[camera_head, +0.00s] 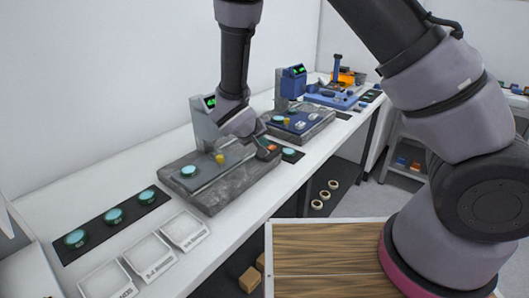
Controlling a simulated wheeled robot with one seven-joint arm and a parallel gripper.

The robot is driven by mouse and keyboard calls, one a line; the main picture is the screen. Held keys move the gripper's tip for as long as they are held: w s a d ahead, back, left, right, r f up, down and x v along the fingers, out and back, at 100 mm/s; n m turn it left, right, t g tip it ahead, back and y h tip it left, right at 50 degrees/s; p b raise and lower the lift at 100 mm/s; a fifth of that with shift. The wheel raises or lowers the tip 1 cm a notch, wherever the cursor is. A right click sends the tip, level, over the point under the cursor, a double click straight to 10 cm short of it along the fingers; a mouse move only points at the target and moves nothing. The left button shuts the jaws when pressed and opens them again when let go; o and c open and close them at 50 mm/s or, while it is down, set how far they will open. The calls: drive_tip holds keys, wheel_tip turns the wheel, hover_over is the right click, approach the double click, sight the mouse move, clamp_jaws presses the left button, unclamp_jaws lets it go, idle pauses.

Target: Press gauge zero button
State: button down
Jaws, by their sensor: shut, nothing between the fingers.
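The nearest gauge (203,123) is a grey upright unit with a small green display, standing at the back of a dark granite slab (211,199). My arm comes down in front of it and partly hides it. My gripper (268,149) is low over the right end of the slab, small and dark in the picture; it is shut and empty. A small orange-red patch shows beside it, and I cannot tell whether it is a button. I cannot make out the zero button on the gauge. A second gauge (293,80), blue with a green display, stands farther back.
A teal disc (189,171) and a yellow piece (220,158) are on the near slab's plate. Teal discs on a black strip (96,226) and white labelled trays (152,256) lie on the white bench nearer me. A wooden-topped surface (325,261) is at lower right.

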drive_tip(key=shift+f, duration=0.4)
drive_tip(key=shift+f, duration=0.45)
idle(0.7)
drive_tip(key=shift+r, duration=0.9)
drive_tip(key=shift+r, duration=2.5)
